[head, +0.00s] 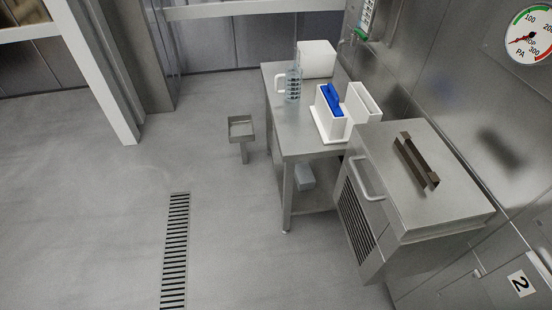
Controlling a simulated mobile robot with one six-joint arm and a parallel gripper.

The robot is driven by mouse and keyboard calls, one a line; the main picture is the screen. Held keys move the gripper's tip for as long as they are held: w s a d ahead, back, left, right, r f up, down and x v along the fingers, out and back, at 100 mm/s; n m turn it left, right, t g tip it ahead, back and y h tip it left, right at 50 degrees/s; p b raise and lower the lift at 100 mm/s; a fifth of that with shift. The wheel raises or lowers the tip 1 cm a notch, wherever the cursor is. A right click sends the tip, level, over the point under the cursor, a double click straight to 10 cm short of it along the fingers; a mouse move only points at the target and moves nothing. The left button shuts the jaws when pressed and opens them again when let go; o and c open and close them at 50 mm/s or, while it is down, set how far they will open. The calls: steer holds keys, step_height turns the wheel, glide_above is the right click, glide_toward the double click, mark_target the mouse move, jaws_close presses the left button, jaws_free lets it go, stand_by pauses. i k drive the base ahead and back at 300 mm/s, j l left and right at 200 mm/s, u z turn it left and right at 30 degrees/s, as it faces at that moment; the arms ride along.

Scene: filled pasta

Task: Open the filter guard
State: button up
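A steel box unit (425,185) stands at the right against the wall. Its front has a dark slatted guard (357,222), which looks like the filter guard. The slatted front looks shut, lying flush with the box. A pale bar handle (368,178) is fixed at the upper part of that front. A dark brown bar (416,161) lies across the top of the box. What is behind the slats is hidden. My gripper is not in view.
A steel table (305,143) adjoins the box, bearing a clear measuring jug (293,85), a white holder (330,118) with a blue item (333,99), and a white box (318,59). A small tray stand (241,127) and floor drain (175,250) are left. Open floor lies left.

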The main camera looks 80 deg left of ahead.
mark_target(412, 212)
steer(key=u, duration=2.1)
steer(key=i+j, duration=0.25)
steer(key=j, duration=0.15)
steer(key=i+j+u, duration=0.1)
steer(key=i+j, duration=0.15)
steer(key=j, duration=0.2)
steer(key=i+j, duration=0.25)
steer(key=j+u, duration=0.05)
steer(key=j, duration=0.1)
